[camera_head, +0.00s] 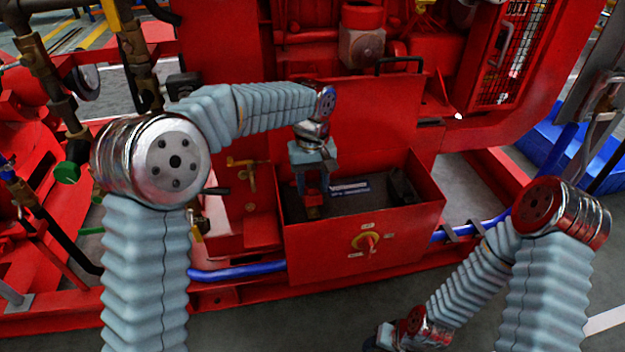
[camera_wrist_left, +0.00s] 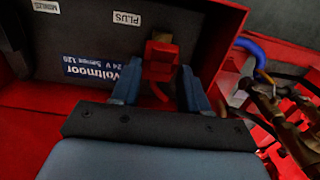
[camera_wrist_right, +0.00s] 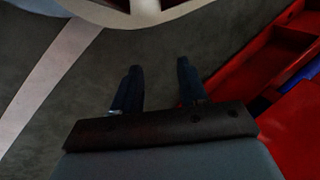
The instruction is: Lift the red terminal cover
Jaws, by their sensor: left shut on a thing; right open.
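The red terminal cover (camera_wrist_left: 161,58) sits by the PLUS label on the dark battery (camera_wrist_left: 100,35) in the left wrist view. In the head view it is a small red piece (camera_head: 312,211) inside the red box, mostly hidden by my gripper. My left gripper (camera_head: 312,192) reaches down into the box and is shut on the cover, with one finger (camera_wrist_left: 157,88) on each side of it. Whether the cover is clear of the terminal cannot be told. My right gripper (camera_wrist_right: 158,80) is open and empty above the grey floor, low in the head view.
The red battery box (camera_head: 328,250) has a rotary switch (camera_head: 366,242) on its front and an open lid (camera_head: 375,120) behind. A blue pipe (camera_head: 240,271) runs past the box. Brass valves (camera_head: 245,170) stand left of it. The floor in front is clear.

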